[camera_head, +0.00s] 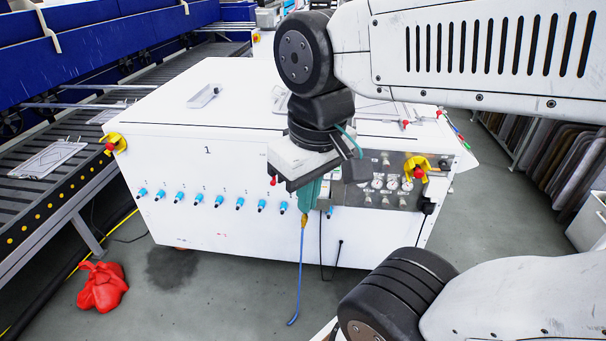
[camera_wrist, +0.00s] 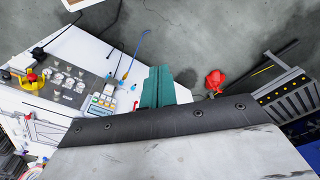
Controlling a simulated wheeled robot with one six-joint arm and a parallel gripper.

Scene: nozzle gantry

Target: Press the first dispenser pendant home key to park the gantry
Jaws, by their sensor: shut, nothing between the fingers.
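The first dispenser is a white cabinet (camera_head: 225,150) marked "1". Its pendant (camera_wrist: 103,103), a small keypad with several coloured keys, shows in the wrist view beside my fingers, partly cut off by my dark gripper housing. In the head view my gripper hides the pendant. My gripper (camera_head: 308,198) has teal fingers, closed together with nothing between them, pointing down in front of the cabinet's front face. In the wrist view the fingers (camera_wrist: 158,88) are right of the keypad, apart from it in the picture. I cannot read the keys or pick out the home key.
Several blue fittings (camera_head: 200,198) line the front. A blue hose (camera_head: 299,275) hangs below my gripper. A red bag (camera_head: 101,287) lies on the floor by the conveyor (camera_head: 75,185).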

